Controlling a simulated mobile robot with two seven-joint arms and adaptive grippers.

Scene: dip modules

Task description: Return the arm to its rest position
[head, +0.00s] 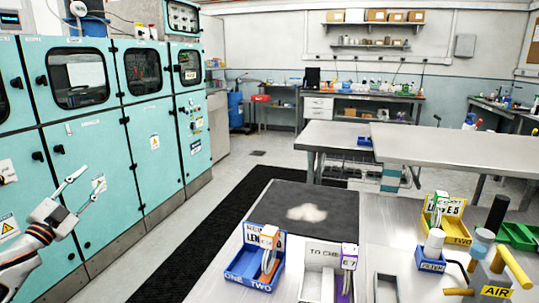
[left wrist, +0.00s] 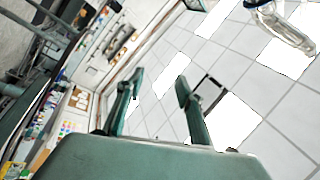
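My left arm comes in at the lower left of the head view, in front of the teal cabinets and left of the table. Its gripper (head: 94,175) is raised with its two fingers spread apart and nothing between them. In the left wrist view the same gripper (left wrist: 159,82) is open and empty, with the tiled ceiling and bright light panels behind it. It touches nothing that I can see. My right gripper is not seen in the head view.
The steel table (head: 218,255) holds a blue bin (head: 243,277), a yellow bin (head: 455,232), a green bin (head: 517,236) and a white box (head: 318,285). Teal cabinets (head: 150,185) stand close behind my left arm. A black floor mat (head: 190,250) lies between cabinets and table.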

